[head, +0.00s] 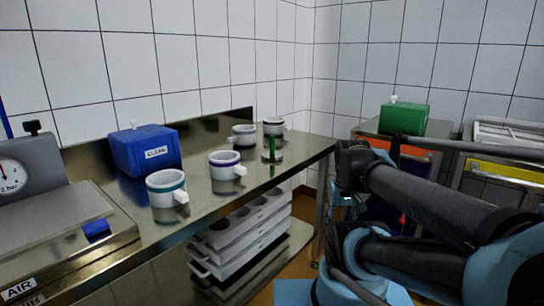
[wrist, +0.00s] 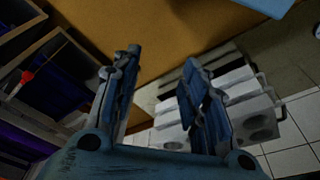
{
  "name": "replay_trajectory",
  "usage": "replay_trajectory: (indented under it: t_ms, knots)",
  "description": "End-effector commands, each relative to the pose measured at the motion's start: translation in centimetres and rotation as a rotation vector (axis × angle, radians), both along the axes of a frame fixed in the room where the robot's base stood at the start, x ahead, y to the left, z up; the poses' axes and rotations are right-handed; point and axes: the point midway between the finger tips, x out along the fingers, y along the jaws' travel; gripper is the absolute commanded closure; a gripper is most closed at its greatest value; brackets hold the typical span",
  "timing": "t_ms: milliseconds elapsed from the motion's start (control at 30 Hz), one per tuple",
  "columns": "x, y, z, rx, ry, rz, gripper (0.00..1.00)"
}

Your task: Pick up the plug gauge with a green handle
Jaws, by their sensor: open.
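The plug gauge with a green handle (head: 272,147) stands upright near the right end of the steel table in the head view, with the green handle upward. A pale metallic part shows around its base, too small to make out well. It is not seen in the wrist view. My gripper (wrist: 162,58) is open and empty in the wrist view, its two fingers apart above the floor. It is away from the gauge; in the head view my arm is to the right of the table and the fingers cannot be made out.
A blue box (head: 145,151) is left. Stacked mould trays (head: 243,240) sit below; they also show in the wrist view (wrist: 252,118).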

Motion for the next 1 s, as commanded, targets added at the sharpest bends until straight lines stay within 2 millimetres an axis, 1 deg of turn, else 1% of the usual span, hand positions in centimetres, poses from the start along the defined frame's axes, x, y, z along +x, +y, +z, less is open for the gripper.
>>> replay_trajectory:
  t_ms: [167, 300, 467, 500, 567, 700, 867, 1000]
  knots:
    - [2.7, 0.4, 4.1, -0.022, 0.015, 0.15, 0.59]
    - [6.1, 1.7, 8.7, -0.05, 0.035, 0.351, 0.59]
    - [10.2, 3.6, 13.6, -0.081, 0.057, 0.593, 0.59]
    - [11.3, 4.1, 14.8, -0.088, 0.061, 0.654, 0.59]
    - [12.9, 5.0, 16.5, -0.098, 0.069, 0.744, 0.59]
    - [16.7, 7.4, 20.1, -0.12, 0.086, 0.955, 0.59]
    - [21.0, 10.6, 23.7, -0.14, 0.102, 1.196, 0.59]
    - [24.6, 13.7, 26.3, -0.157, 0.115, 1.406, 0.59]
